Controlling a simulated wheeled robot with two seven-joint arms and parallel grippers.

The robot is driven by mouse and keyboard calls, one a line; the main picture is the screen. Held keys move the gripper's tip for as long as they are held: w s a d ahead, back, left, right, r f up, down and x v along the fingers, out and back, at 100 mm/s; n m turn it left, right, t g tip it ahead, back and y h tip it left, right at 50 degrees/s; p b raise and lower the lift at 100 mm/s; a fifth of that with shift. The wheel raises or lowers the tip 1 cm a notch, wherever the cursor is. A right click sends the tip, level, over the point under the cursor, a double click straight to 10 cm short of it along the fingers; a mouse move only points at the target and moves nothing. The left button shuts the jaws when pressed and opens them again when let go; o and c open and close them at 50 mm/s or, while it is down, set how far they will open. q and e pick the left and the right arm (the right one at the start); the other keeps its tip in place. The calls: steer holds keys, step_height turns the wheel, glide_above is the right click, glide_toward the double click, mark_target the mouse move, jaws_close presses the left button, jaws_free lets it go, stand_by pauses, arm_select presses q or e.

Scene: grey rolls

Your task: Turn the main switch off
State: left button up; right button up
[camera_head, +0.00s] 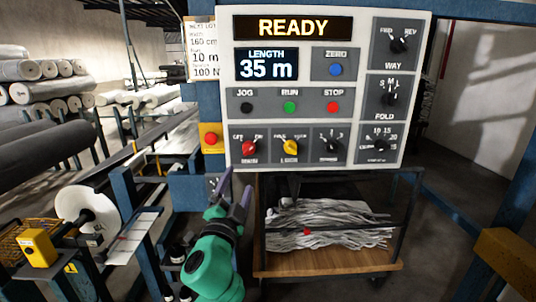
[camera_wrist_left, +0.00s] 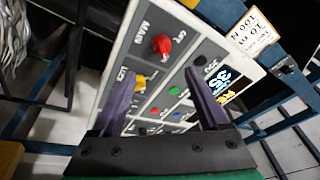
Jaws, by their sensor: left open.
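The main switch (camera_head: 249,147) is a red rotary knob at the lower left of a light grey control panel (camera_head: 226,95), with OFF and ON labels above it. In the left wrist view the red knob (camera_wrist_left: 162,44) sits beside the word MAIN, ahead of the fingers and apart from them. Which label the knob points to is too small to tell. My left gripper (camera_head: 238,180) is open and empty, just below the panel and under the main switch. Its two purple fingers (camera_wrist_left: 160,80) spread wide in the wrist view. My right gripper is not in view.
A yellow knob (camera_head: 291,147) is right of the main switch. Green RUN (camera_head: 290,107) and red STOP (camera_head: 333,107) buttons sit above. A red button on a yellow box (camera_head: 211,138) stands left of the panel. A cart (camera_head: 330,262) of grey strips is below.

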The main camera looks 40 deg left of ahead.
mark_target(247, 153)
arm_select(q)
steer(key=p+x, duration=0.3)
steer(key=x, duration=0.9)
steer(key=shift+a+r, duration=0.1)
steer(key=shift+a, duration=0.2)
steer(key=shift+w+a, duration=0.3)
steer(key=shift+a, duration=0.05)
steer(key=shift+d, duration=0.1)
jaws_close()
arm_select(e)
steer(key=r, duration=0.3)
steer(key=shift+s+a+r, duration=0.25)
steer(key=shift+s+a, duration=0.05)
